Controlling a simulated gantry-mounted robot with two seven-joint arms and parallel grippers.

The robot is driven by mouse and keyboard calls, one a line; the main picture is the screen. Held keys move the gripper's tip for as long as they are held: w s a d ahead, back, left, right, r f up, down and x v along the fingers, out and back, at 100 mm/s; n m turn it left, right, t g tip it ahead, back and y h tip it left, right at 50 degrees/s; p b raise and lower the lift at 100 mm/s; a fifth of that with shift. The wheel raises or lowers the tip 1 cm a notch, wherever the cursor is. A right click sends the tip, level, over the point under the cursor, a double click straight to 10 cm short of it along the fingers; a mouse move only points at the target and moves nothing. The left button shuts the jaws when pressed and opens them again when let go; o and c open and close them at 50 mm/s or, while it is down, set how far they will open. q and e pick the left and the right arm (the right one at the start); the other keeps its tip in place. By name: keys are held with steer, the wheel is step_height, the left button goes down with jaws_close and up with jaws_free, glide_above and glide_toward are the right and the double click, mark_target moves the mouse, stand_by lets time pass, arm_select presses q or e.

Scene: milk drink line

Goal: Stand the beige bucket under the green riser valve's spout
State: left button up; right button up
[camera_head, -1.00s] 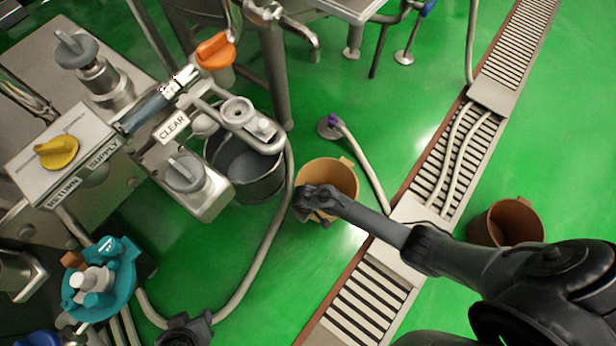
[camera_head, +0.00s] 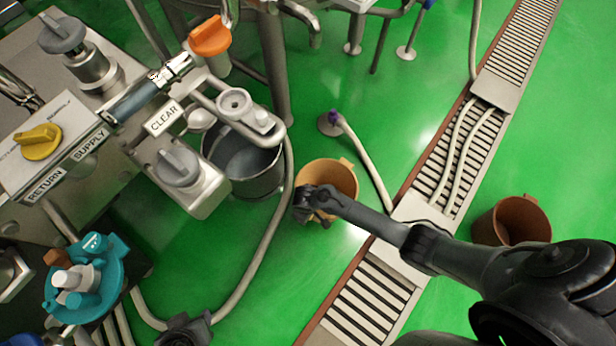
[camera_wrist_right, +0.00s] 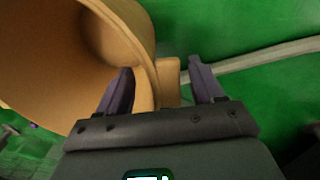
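The beige bucket (camera_head: 343,176) stands upright on the green floor, right of the grey bucket. My right gripper (camera_head: 314,207) is at its near rim in the head view. In the right wrist view, my right gripper (camera_wrist_right: 163,86) is open, its fingers apart on either side of the bucket's rim and small tab (camera_wrist_right: 169,82). The beige bucket (camera_wrist_right: 60,50) fills the upper left there.
A grey bucket (camera_head: 240,165) stands beside the valve block labelled CLEAR. A brown bucket (camera_head: 512,220) stands right of the drain channel (camera_head: 365,290). A hose (camera_head: 268,240) curves between the valves and beige bucket. Another hose (camera_head: 368,160) lies behind it.

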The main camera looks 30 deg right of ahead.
steer(key=shift+a+r+p, duration=0.1)
steer(key=shift+r+p, duration=0.25)
steer(key=shift+r, duration=0.15)
steer(key=s+a+r+t+y+p, duration=0.1)
steer(key=s+r+p, duration=0.25)
steer(key=r, duration=0.65)
steer(key=s+r+t+p, duration=0.15)
steer(key=r+p, duration=0.25)
steer(key=r, duration=0.7)
steer(key=s+d+r+m, duration=0.1)
steer(key=s+d+r, duration=0.1)
steer(key=s+r, duration=0.2)
steer(key=s+d+r+m, duration=0.1)
steer(key=s+d+r, duration=0.2)
steer(key=r, duration=0.8)
steer(key=shift+s+r+t, duration=0.15)
steer(key=shift+s+t, duration=0.3)
steer(key=shift+s, duration=0.6)
steer(key=shift+d, duration=0.1)
step_height(320, 180, up, 62)
steer(key=p, duration=6.2)
